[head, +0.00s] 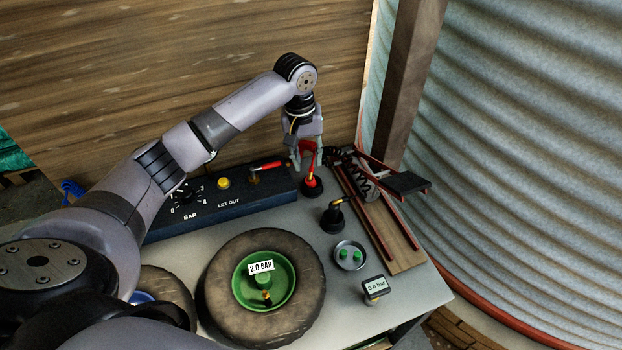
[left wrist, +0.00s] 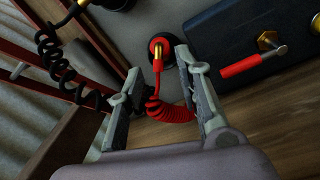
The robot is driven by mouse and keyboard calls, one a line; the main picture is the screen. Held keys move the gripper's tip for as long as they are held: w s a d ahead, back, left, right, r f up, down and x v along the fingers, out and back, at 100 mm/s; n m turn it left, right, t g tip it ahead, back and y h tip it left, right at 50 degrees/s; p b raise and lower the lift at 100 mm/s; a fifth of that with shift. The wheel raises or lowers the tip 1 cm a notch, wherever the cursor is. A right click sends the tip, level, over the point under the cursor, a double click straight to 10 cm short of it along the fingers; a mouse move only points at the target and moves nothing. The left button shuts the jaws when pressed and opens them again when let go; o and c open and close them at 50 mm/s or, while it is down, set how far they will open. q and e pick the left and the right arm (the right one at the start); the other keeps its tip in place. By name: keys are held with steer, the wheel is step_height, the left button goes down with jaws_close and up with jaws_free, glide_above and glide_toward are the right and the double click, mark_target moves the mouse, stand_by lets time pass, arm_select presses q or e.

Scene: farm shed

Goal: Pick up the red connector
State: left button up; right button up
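The red connector (head: 309,168) stands upright in a black round holder near the back right of the bench. In the left wrist view, the red connector (left wrist: 158,65) shows a brass part and a red coiled hose (left wrist: 172,112) that runs back between the fingers. My left gripper (head: 306,163) is open above the holder, one finger on each side of the connector. In the left wrist view, my left gripper (left wrist: 159,62) has visible gaps between its fingers and the connector. My right gripper is not in view.
A dark control box (head: 215,217) with a red lever (head: 266,166) stands left of the connector. A black connector (head: 333,218) is in front, a foot pump (head: 384,225) right. A green-rimmed wheel (head: 220,300), a dish (head: 358,265) and a gauge (head: 375,288) lie nearer.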

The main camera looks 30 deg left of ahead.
mark_target(310, 177)
arm_select(q)
step_height(310, 177, down, 3)
steer(key=shift+w+d+r, duration=0.1)
steer(key=shift+w, duration=0.05)
steer(key=shift+d+f+p, duration=0.15)
steer(key=shift+f+p, duration=0.2)
steer(key=shift+f, duration=1.15)
steer(key=shift+d+f+p, duration=0.1)
steer(key=shift+f+p, duration=0.2)
steer(key=shift+f, duration=1.2)
steer(key=shift+c, duration=0.2)
jaws_close()
